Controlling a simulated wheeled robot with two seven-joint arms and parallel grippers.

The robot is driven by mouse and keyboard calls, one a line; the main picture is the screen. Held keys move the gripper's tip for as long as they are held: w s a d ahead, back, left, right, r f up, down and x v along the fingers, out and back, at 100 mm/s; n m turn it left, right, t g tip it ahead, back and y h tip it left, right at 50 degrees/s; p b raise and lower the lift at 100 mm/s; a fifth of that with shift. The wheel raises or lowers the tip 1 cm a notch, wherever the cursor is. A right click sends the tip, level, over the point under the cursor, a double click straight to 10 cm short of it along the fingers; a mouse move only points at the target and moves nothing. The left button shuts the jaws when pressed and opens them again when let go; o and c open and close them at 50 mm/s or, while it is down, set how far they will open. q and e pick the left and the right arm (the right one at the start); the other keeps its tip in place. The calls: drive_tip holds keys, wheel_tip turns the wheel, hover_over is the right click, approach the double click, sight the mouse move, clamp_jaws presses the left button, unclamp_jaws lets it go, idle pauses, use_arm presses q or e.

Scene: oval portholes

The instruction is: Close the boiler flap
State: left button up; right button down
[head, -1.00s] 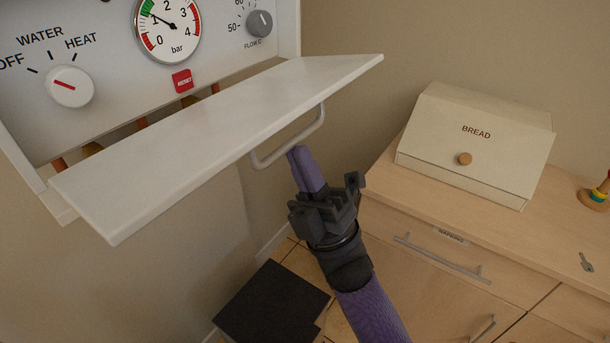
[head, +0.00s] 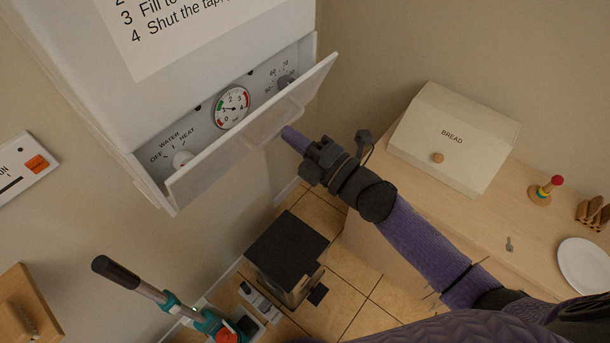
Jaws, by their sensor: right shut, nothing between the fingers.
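The boiler (head: 205,40) hangs on the wall at the upper left of the head view. Its white flap (head: 225,155) is hinged low and stands partly open, tilted up at a steep angle. It hides part of the control panel behind it. My left gripper is not in view.
A black-topped box (head: 287,247) and a teal-handled appliance (head: 210,322) stand on the tiled floor below.

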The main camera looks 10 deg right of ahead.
sight(269, 107)
drive_tip(key=w+r+p, duration=0.1)
drive_tip(key=w+a+r+g+h+p, duration=0.1)
drive_tip(key=p, duration=0.1)
drive_tip(key=shift+a+r, duration=0.25)
drive_tip(key=shift+r, duration=0.05)
drive_tip(key=shift+w+a+r+g+p, duration=0.15)
drive_tip(key=shift+w+a+r+p, duration=0.15)
drive_tip(key=shift+w+a, duration=0.15)
drive_tip(key=shift+w+a+r+g+p, duration=0.15)
drive_tip(key=shift+w+a+r+p, duration=0.15)
drive_tip(key=shift+w, duration=0.2)
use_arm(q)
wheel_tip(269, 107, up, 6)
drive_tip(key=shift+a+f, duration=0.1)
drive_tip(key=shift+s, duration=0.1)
use_arm(e)
drive_tip(key=shift+r, duration=0.1)
